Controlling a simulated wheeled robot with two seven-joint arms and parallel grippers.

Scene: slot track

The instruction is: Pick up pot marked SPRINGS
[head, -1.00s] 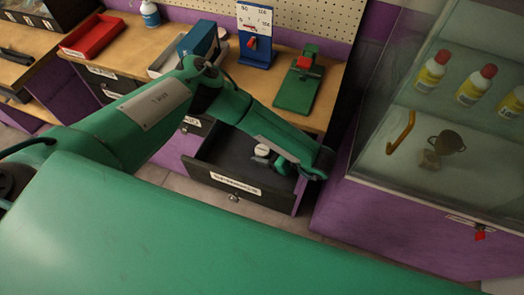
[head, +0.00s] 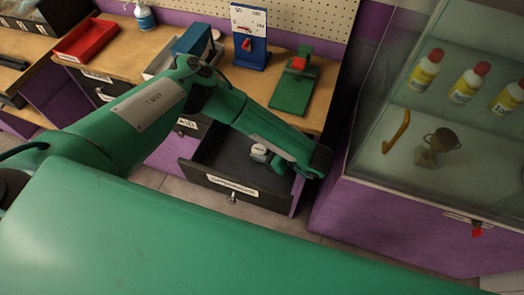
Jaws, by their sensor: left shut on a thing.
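A small white round pot (head: 258,149) is in the open dark drawer (head: 220,157), below the workbench. Its marking is too small to read. My left gripper (head: 270,155) reaches down into the drawer and is shut on the pot from its right side. The arm and wrist hide part of the gripper and the drawer's right side. I cannot tell whether the pot touches the drawer floor. My right gripper is not in view.
A green press (head: 292,92) and a blue gauge stand (head: 249,40) stand on the bench (head: 205,17) above the drawer. A red tray (head: 88,40) lies at the left. A glass cabinet (head: 400,190) with bottles and a trophy stands close on the right.

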